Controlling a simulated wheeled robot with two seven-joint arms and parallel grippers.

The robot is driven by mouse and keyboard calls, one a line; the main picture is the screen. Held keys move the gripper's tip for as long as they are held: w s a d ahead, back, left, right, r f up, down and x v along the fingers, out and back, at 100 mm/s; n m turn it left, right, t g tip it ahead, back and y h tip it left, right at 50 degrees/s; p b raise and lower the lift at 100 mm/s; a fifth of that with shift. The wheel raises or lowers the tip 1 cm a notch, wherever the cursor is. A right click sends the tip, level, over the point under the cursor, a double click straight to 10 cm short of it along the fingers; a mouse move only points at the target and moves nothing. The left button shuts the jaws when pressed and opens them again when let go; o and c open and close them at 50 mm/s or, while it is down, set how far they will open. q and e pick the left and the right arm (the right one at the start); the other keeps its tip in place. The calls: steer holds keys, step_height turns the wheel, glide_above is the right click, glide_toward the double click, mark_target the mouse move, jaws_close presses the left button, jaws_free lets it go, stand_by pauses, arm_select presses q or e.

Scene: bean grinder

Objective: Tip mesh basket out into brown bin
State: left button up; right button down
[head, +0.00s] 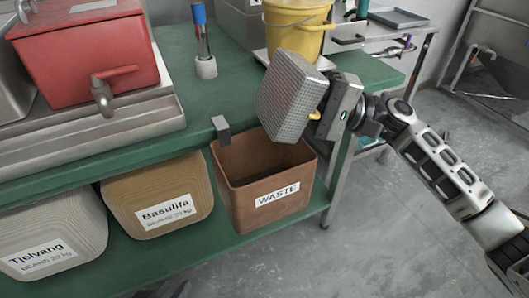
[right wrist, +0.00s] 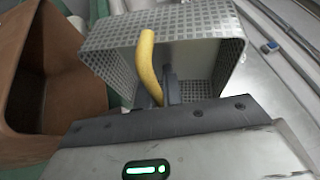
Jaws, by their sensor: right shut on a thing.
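The grey mesh basket (head: 289,92) is held tilted in the air over the back right part of the brown bin (head: 265,200). The bin carries a WASTE label and stands on the lower green shelf, its top open. My right gripper (head: 318,114) is shut on the basket's yellow handle, which shows best in the right wrist view (right wrist: 149,62). The basket (right wrist: 200,32) fills the middle of that view, and the bin (right wrist: 45,75) is at its left. No beans are visible in the basket or falling. My left gripper is not in view.
A Basulifa container (head: 160,195) and a Tjelvang container (head: 50,240) stand left of the bin. Above are the green tabletop (head: 180,50), a red box with a tap (head: 85,55) and a yellow bucket (head: 297,28).

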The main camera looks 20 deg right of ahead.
steer(key=shift+w+d+r, duration=0.1)
steer(key=shift+r, duration=0.1)
stand_by(0.5)
